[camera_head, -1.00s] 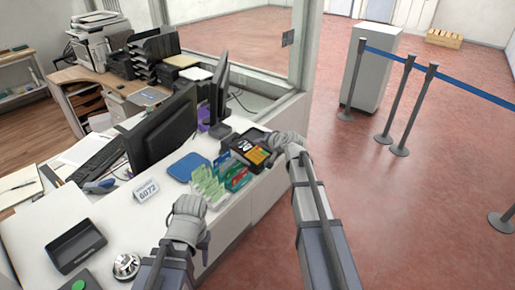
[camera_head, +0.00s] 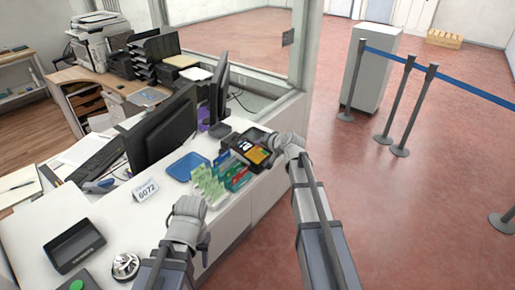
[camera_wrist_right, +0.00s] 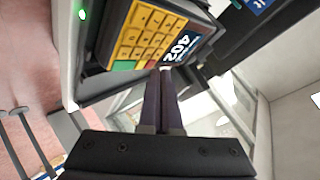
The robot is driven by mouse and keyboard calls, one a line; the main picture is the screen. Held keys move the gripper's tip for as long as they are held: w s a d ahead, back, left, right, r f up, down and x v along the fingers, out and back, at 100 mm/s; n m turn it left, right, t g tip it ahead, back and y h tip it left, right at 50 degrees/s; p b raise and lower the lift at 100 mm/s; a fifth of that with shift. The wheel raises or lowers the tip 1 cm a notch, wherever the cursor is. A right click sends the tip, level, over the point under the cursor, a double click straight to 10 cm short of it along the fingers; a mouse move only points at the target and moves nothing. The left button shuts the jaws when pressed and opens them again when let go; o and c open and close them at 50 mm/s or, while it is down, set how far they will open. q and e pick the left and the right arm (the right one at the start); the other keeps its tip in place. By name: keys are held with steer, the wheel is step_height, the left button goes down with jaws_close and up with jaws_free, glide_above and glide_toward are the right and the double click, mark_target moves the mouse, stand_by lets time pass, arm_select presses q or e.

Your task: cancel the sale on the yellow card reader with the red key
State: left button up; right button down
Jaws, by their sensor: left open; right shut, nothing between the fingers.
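The card reader (camera_head: 252,150) stands on the counter, dark with a yellow keypad and a lit screen. In the right wrist view its yellow keys (camera_wrist_right: 143,35) fill the top, with a green key (camera_wrist_right: 123,65) at the near edge and the screen (camera_wrist_right: 185,45) showing "402". A red key (camera_wrist_right: 151,64) shows partly beside the green one. My right gripper (camera_wrist_right: 166,70) is shut and empty, its tips at the keypad's near edge by the red key. I cannot tell whether they touch it.
A card rack (camera_head: 210,183) stands left of the reader, with a blue tray (camera_head: 187,167) behind it. A number sign (camera_head: 147,190), black tray (camera_head: 75,246) and bell (camera_head: 125,266) are further left. Monitors (camera_head: 165,128) stand behind. The floor at right is clear up to the barrier posts (camera_head: 415,110).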

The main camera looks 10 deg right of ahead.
mark_target(262, 153)
steer(key=shift+f+b, duration=0.3)
stand_by(0.4)
steer(key=shift+r, duration=0.1)
steer(key=shift+r+p, duration=0.65)
steer(key=shift+p, duration=0.1)
steer(key=r+p, duration=0.3)
steer(key=s+r+p, duration=0.1)
steer(key=r+p, duration=0.1)
steer(key=shift+d, duration=0.4)
steer(key=shift+f, duration=0.1)
